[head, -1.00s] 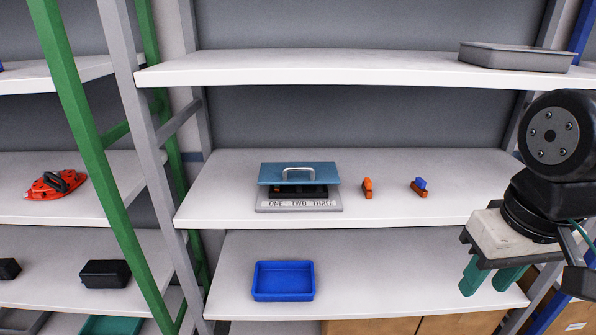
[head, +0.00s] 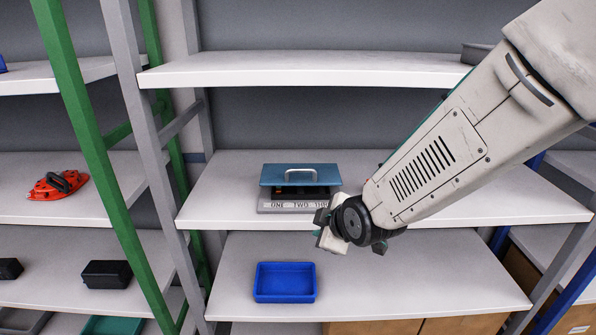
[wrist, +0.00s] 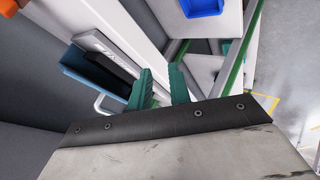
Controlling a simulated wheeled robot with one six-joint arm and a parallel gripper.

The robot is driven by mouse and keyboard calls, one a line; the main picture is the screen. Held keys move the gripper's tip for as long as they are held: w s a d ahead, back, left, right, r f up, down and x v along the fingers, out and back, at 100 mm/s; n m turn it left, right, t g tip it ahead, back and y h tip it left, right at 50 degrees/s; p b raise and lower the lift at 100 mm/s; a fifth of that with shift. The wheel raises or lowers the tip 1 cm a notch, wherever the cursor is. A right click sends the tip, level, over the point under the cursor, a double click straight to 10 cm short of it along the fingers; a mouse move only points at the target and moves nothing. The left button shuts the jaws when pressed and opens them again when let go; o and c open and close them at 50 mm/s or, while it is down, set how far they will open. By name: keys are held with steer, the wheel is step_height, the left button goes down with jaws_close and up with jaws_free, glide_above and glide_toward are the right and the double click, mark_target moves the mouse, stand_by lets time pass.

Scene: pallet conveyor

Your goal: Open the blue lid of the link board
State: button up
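The link board (head: 290,207) is a grey base lettered "ONE TWO", with the rest of its lettering covered by my gripper, on the middle shelf. Its blue lid (head: 300,180) with a silver bar handle (head: 300,168) sits over a dark part. In the wrist view the blue lid (wrist: 88,72), grey base (wrist: 104,46) and handle (wrist: 103,106) lie left of my fingers. My gripper (wrist: 160,74) has two teal fingers apart with nothing between them. In the head view my gripper (head: 328,234) is at the board's lower right, and its fingers are mostly hidden.
A blue tray (head: 284,283) stands on the shelf below. The upper shelf (head: 300,70) overhangs the board. A green post (head: 85,140) and a grey post stand left. My arm covers the right part of the middle shelf. A red-orange tool (head: 56,186) lies on the left rack.

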steer(key=w+a+r+n+t+y, duration=0.1)
steer(key=w+a+r+n+t, duration=0.1)
steer(key=w+r+n+t, duration=0.15)
steer(key=n+t+y, duration=0.1)
steer(key=n+t, duration=0.2)
glide_toward(299, 171)
steer(key=w, duration=0.3)
steer(key=shift+m+g, duration=0.25)
steer(key=x, duration=0.8)
steer(key=shift+s+a+f, duration=0.1)
steer(key=shift+s+a, duration=0.1)
steer(key=shift+a, duration=0.2)
jaws_close()
